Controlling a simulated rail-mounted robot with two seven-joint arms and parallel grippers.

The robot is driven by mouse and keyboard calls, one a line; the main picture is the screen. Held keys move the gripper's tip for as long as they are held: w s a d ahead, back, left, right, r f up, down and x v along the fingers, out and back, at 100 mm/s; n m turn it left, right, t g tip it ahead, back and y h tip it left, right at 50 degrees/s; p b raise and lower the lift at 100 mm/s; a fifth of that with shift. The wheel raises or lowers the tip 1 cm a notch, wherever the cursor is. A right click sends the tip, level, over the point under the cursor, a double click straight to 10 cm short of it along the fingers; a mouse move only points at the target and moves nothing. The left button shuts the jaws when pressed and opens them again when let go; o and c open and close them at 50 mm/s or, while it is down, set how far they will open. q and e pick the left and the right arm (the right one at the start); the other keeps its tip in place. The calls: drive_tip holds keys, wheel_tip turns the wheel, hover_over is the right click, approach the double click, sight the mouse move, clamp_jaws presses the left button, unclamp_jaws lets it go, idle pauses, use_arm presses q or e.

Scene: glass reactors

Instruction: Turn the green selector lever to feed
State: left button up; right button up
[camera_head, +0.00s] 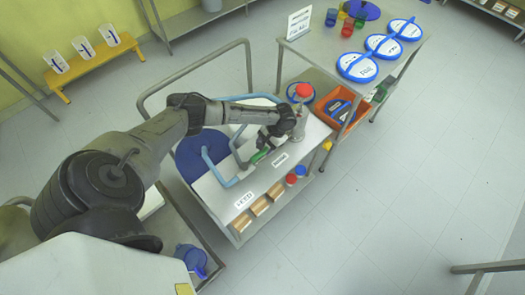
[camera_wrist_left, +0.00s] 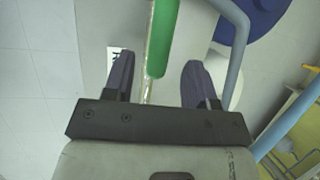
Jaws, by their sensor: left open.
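The green selector lever (camera_head: 259,156) sits on the white top of the cart (camera_head: 213,192), beside light-blue pipes. Two white labels lie on that top, one nearer the front left (camera_head: 243,198) and one to the right of the lever (camera_head: 281,159); their print is too small to read surely. My left gripper (camera_head: 264,142) is right at the lever. In the left wrist view the green lever (camera_wrist_left: 163,40) runs between the two dark, spread fingers of my open left gripper (camera_wrist_left: 158,78). I cannot tell whether either finger touches it. My right gripper is not in view.
A light-blue pipe (camera_wrist_left: 236,45) passes close to one finger. A grey rail (camera_head: 196,66) stands behind the cart. An orange bin (camera_head: 343,107) and a bench with blue-rimmed lids (camera_head: 357,67) are to the right.

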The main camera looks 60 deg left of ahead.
sight(255, 158)
use_arm(q)
drive_tip(key=shift+x, duration=1.65)
drive_tip(key=shift+c, duration=0.5)
clamp_jaws()
